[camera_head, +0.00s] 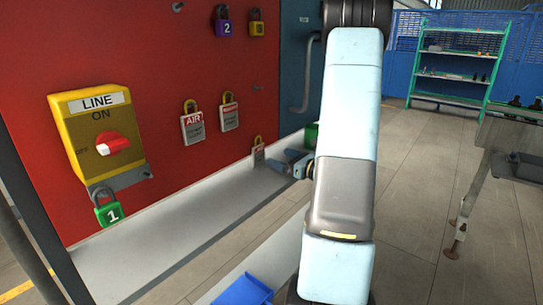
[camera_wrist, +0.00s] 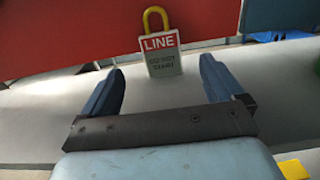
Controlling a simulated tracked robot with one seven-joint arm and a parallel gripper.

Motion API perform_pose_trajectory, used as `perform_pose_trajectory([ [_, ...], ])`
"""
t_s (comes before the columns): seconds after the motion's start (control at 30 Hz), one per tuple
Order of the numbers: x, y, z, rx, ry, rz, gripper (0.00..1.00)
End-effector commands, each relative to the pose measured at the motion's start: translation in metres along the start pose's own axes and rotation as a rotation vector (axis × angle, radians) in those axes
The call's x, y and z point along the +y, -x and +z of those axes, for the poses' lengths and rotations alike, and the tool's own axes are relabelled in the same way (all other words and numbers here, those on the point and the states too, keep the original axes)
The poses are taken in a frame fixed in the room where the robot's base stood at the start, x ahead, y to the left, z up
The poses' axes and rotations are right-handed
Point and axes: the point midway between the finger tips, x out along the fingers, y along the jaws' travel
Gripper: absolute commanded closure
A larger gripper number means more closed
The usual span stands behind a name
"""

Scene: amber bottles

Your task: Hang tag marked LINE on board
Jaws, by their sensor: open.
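The tag marked LINE (camera_wrist: 163,62) is white with a red header and a yellow shackle. In the wrist view it is upright, ahead of and between my fingers. It also shows small in the head view (camera_head: 258,155), low in front of the red board (camera_head: 160,60). I cannot tell whether it touches the ledge or board. My gripper (camera_wrist: 161,85) is open, its two blue fingers either side of the tag's line, with nothing gripped. In the head view my gripper (camera_head: 293,158) is just right of the tag. An empty peg (camera_head: 258,87) sticks out of the board.
An AIR tag (camera_head: 192,124) and another red-headed tag (camera_head: 229,114) hang on the board. Purple (camera_head: 226,27) and yellow (camera_head: 257,26) padlocks hang above. A yellow LINE switch box (camera_head: 98,135) with a green padlock (camera_head: 108,213) is at left. A grey ledge (camera_head: 170,235) runs below.

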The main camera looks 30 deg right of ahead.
Motion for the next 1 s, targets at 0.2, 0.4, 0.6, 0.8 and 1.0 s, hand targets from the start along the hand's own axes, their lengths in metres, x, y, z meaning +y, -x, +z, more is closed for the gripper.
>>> perform_pose_trajectory([
  [0.2,0.0,0.024,0.0,0.0,-0.001,-0.001,0.05],
  [0.4,0.018,0.021,0.011,0.013,0.037,0.065,0.05],
  [0.6,0.096,0.001,0.044,0.076,0.21,0.33,0.05],
  [0.8,0.18,0.002,0.069,0.151,0.45,0.626,0.05],
  [1.0,0.247,0.023,0.083,0.22,0.729,0.89,0.05],
])
